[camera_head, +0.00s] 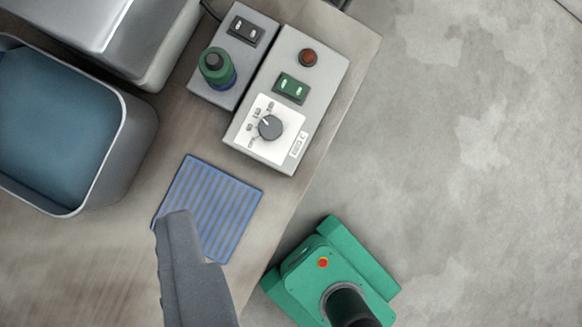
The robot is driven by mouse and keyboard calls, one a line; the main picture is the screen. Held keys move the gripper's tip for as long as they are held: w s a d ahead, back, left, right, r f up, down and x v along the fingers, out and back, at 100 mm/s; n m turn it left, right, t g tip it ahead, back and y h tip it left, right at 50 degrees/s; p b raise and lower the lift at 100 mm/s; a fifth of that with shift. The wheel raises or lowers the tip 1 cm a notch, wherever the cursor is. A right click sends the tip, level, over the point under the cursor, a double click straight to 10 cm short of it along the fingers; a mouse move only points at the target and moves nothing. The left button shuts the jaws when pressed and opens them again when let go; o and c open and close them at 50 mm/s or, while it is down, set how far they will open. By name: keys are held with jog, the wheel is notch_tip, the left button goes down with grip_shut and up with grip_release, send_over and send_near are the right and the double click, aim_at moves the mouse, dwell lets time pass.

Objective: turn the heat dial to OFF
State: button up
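The heat dial (270,127) is a dark round knob on a white scale plate, at the lower end of a grey control box (313,72). Its light pointer mark faces up and left, toward the middle of the printed marks. The marks run from lower left to the top of the knob; they are too small to read surely. My gripper (171,214) appears as a dark grey shape at the bottom, over the edge of a blue striped mat. It is apart from the dial, below and left of it. The gap between its fingers is not visible.
The control box has a green rocker switch (291,87) and a red-brown lamp (308,57). A blue-filled tub (119,158) stands left. The striped mat (224,199) lies below.

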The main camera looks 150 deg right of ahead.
jog(key=w+d+f+m+g+p, duration=0.3)
jog(key=d+f, duration=0.2)
jog(key=f, duration=0.4)
jog(key=m+g+p, duration=0.3)
jog(key=g, duration=0.1)
send_near(271, 129)
notch_tip(271, 129, down, 9)
jog(key=shift+s+d+f+p, duration=0.1)
jog(key=shift+d+p, duration=0.05)
jog(key=shift+p, duration=0.6)
